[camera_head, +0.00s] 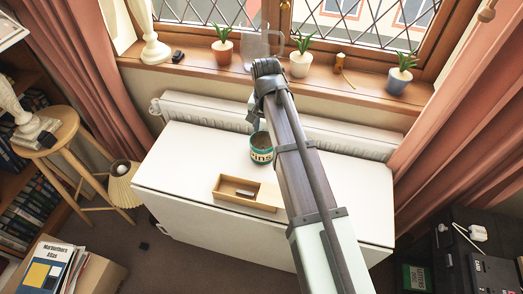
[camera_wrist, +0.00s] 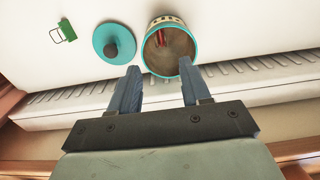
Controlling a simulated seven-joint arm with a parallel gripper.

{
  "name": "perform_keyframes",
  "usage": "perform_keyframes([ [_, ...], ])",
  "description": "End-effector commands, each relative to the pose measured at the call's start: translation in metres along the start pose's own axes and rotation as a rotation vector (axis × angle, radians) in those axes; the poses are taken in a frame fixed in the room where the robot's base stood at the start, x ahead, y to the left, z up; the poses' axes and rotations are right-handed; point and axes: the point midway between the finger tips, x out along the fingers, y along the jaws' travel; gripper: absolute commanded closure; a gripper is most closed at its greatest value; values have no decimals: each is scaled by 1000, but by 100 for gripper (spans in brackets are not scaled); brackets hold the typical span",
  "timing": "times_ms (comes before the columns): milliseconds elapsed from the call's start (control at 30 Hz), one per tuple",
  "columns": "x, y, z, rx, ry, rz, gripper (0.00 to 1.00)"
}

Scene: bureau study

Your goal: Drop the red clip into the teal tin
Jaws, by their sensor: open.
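The teal tin (camera_wrist: 170,62) stands open on the white table, its rim facing the camera in the wrist view. In the head view the tin (camera_head: 262,156) shows its teal side and pale label, partly covered by my arm. The red clip (camera_wrist: 161,38) is inside the tin, near the inner wall at the far side. My gripper (camera_wrist: 160,68) is open and empty, its two blue-grey fingers apart, above the tin's near rim. Whether a finger touches the rim I cannot tell.
A wooden box (camera_head: 235,190) sits near the table's front edge. A white radiator (camera_head: 200,112) runs behind; potted plants and a glass jug (camera_head: 263,48) line the sill.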

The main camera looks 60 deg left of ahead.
Motion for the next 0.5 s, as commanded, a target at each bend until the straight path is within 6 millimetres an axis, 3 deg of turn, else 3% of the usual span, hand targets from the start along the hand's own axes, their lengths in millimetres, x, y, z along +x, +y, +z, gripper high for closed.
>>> perform_keyframes([
  [267,-26,0,-1,0,2,-1,53],
  [500,-69,-1,-1,0,2,-1,53],
])
